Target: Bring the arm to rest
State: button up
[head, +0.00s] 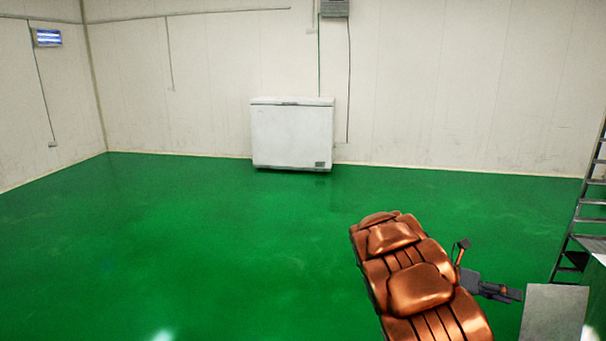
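My arm, with copper-coloured padded links, reaches up from the bottom edge, right of centre in the head view. My gripper (510,294) is the dark part sticking out to the right of the arm, low in the picture. It is small and seen side-on, so whether its fingers are open or shut is unclear. No object shows in it. Part of the wrist is hidden behind the copper links.
A grey panel (553,314) stands at the lower right, close to my gripper. A metal ladder (571,225) rises behind it at the right edge. A white chest freezer (292,135) stands against the back wall. The green floor (190,240) is clear at left and centre.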

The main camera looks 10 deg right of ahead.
jog(key=s+a+f+m+t+y, duration=0.1)
jog(key=s+a+m+y, duration=0.3)
jog(key=a, duration=0.9)
jog(key=s+a+f+m+t+y+b, duration=0.1)
jog(key=s+a+m+t+y, duration=0.2)
jog(key=s+a+m, duration=0.7)
jog(key=s+a+f+m+t+y, duration=0.1)
jog(key=s+a+m+y, duration=0.5)
jog(key=a, duration=1.2)
jog(key=shift+s+a+m+t+y, duration=0.15)
jog(key=shift+s+m+t+y, duration=0.25)
jog(key=shift+s+m+t, duration=0.4)
jog(key=shift+w, duration=0.1)
